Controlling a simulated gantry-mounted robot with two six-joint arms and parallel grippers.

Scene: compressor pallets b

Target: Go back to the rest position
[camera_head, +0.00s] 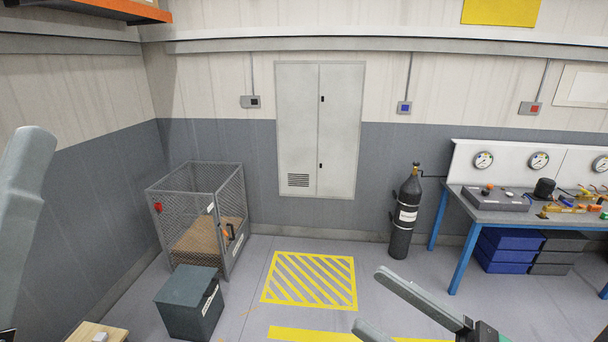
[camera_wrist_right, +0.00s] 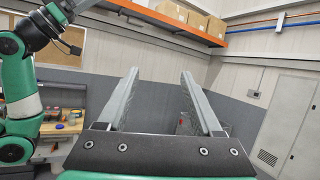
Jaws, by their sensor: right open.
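My right gripper (camera_head: 369,299) enters the head view at the lower right, its two grey fingers apart with nothing between them. In the right wrist view the fingers of my right gripper (camera_wrist_right: 159,76) stand wide apart and empty, with the wall behind them. A grey finger-like part of my left gripper (camera_head: 25,195) rises along the left edge of the head view, close to the camera. Only one finger shows, so its opening is hidden.
A mesh cage (camera_head: 208,232), a dark box (camera_head: 188,302) and a wooden surface (camera_head: 82,332) stand at the left. A black gas cylinder (camera_head: 405,225) stands beside the workbench (camera_head: 475,215) at the right. The yellow-striped floor area (camera_head: 310,280) is clear.

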